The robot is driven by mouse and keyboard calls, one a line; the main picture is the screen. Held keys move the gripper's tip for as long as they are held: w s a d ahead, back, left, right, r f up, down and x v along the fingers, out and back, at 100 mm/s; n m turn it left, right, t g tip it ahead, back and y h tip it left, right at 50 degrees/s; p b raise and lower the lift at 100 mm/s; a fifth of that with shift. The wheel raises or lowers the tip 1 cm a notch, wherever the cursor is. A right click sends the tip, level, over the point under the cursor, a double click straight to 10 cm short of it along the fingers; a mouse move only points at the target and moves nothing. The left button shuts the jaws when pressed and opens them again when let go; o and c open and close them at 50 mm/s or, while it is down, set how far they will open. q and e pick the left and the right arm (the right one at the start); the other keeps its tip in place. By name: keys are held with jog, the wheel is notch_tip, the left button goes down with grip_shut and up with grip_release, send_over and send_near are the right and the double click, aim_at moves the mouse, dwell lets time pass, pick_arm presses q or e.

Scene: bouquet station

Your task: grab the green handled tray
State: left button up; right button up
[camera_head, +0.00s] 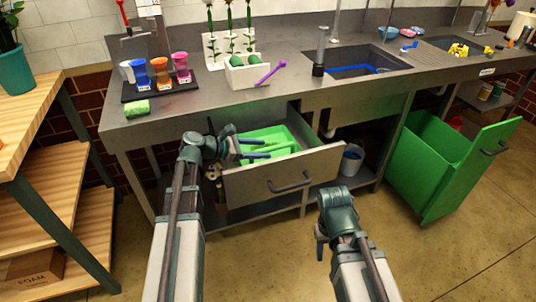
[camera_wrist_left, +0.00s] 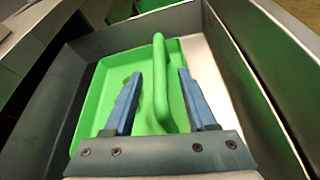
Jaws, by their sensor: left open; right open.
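The green handled tray (camera_head: 283,136) lies inside the pulled-out drawer (camera_head: 245,187) under the counter. In the left wrist view the tray (camera_wrist_left: 98,100) shows its raised green handle (camera_wrist_left: 160,75) running lengthwise. My left gripper (camera_head: 262,149) is over the drawer at the tray, open. In the left wrist view its two blue fingers (camera_wrist_left: 158,95) stand on either side of the handle, apart from each other.
The drawer walls (camera_wrist_left: 225,80) rise close around the tray. A green bin (camera_head: 430,165) is pulled out at the right. A bucket (camera_head: 352,160) stands on the lower shelf. A wooden shelf unit (camera_head: 50,180) is at the left. The floor in front is clear.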

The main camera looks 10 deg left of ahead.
pick_arm(q)
jog(key=shift+x, duration=1.1)
grip_shut()
dwell(0.5)
